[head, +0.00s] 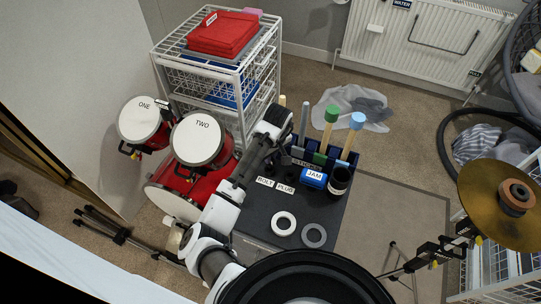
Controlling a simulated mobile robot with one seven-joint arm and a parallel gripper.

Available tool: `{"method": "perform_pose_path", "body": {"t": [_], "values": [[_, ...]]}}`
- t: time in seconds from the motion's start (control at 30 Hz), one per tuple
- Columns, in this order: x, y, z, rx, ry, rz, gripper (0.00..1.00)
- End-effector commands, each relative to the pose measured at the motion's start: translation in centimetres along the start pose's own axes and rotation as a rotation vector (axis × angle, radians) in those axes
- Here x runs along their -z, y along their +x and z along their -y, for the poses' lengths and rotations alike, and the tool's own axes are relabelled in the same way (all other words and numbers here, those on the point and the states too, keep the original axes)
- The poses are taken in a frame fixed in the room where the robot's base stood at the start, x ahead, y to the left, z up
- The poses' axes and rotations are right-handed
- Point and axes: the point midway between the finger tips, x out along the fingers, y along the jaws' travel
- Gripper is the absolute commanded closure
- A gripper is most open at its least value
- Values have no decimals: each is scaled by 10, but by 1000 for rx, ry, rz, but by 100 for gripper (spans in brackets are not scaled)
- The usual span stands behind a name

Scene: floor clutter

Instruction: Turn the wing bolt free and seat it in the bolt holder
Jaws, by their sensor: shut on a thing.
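My arm reaches up across the middle of the head view. My gripper (279,126) is at its dark far end, above the back left of the black work surface (262,215), beside the stick rack (318,160). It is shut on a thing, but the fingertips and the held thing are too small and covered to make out. I cannot pick out the wing bolt for certain. A label reading BOLT (265,183) lies on the work surface beside my arm, left of a PLUG label (286,189). The bolt holder itself is not clearly visible.
A blue JAM box (313,178) and a dark cup (339,181) stand by the rack. A white ring (283,223) and a grey ring (314,236) lie in front. Red drums (197,140) and a wire rack (265,85) stand left; a cymbal (490,205) is right.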

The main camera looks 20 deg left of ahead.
Motion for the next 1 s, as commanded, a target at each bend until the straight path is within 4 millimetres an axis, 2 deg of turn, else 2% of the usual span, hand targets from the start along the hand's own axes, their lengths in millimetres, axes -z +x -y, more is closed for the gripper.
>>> {"method": "perform_pose_path", "body": {"t": [0.67,1.0], "values": [[0,0,0,0,0,0,100],[-1,7,0,0,-1,0,100]]}}
